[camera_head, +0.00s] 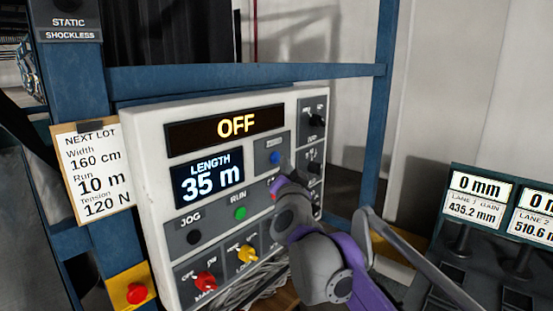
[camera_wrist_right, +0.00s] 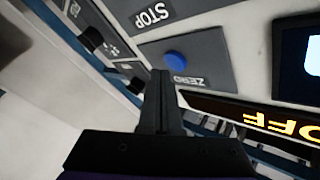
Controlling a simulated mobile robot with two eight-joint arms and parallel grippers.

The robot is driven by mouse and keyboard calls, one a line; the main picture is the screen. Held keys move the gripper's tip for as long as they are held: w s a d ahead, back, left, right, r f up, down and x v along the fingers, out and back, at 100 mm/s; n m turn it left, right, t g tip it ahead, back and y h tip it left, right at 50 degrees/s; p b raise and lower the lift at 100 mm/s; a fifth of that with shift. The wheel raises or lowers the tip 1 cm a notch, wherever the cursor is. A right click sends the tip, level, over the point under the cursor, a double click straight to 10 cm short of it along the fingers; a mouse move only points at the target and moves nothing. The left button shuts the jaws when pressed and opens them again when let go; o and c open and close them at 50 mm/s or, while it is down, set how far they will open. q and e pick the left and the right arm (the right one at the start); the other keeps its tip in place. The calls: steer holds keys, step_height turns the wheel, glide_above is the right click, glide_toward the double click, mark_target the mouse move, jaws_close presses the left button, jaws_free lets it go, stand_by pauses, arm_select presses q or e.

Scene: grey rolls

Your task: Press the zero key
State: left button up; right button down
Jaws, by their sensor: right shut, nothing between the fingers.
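The zero key is a round blue button (camera_head: 275,158) on a grey plate at the right of the white control panel (camera_head: 150,150). In the right wrist view the blue button (camera_wrist_right: 176,60) sits beside the label ZERO. My right gripper (camera_head: 286,170) is shut and empty, just below and right of the button in the head view. Its fingertips (camera_wrist_right: 161,74) show close beside the button in the wrist view; I cannot tell whether they touch the panel. The length display (camera_head: 208,180) reads 35 m. My left gripper is not in view.
A yellow OFF display (camera_head: 225,127) tops the panel. Below are a green RUN button (camera_head: 240,213), a black JOG button (camera_head: 194,237), and red and yellow knobs. The STOP plate (camera_wrist_right: 150,17) adjoins the zero plate.

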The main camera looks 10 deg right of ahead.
steer(key=shift+w+a, duration=0.2)
steer(key=shift+w, duration=0.05)
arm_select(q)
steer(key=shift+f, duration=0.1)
arm_select(e)
steer(key=shift+w+a, duration=0.3)
steer(key=shift+w, duration=0.05)
stand_by(0.6)
stand_by(0.4)
steer(key=shift+s+d, duration=0.55)
steer(key=shift+s, duration=0.1)
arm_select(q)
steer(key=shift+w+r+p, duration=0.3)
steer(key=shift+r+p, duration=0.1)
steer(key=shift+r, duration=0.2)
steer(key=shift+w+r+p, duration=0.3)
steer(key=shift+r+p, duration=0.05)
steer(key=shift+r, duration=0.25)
arm_select(e)
steer(key=s+d, duration=0.1)
steer(key=s, duration=0.1)
steer(key=s+d, duration=0.1)
steer(key=d, duration=0.1)
steer(key=shift+s, duration=0.4)
